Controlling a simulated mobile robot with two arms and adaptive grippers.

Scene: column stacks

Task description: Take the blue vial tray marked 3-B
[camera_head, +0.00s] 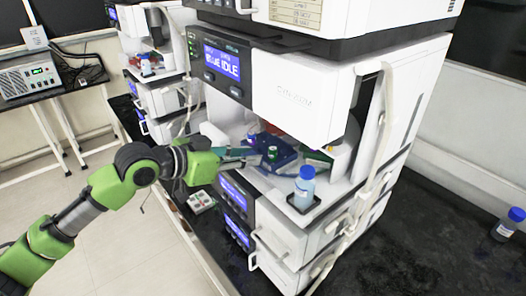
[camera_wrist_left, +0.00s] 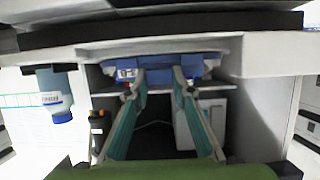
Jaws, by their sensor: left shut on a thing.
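The blue vial tray (camera_head: 279,157) sits inside the open bay of the white column stack, under the unit whose screen (camera_head: 221,62) reads BLUE IDLE. A vial with a green cap shows on it. In the left wrist view, which looks upside down, the blue tray (camera_wrist_left: 205,67) carries a white label (camera_wrist_left: 126,73) that seems to read 3-B. My left gripper (camera_head: 246,154) reaches into the bay from the left. In the left wrist view its fingers (camera_wrist_left: 159,76) are shut on the front of the tray. My right gripper is not in view.
A blue-capped bottle (camera_head: 303,188) stands in a small black holder at the bay's front right corner. A green object (camera_head: 318,156) lies right of the tray. Hoses (camera_head: 377,150) run down the stack's side. Another bottle (camera_head: 508,225) stands on the black bench at far right.

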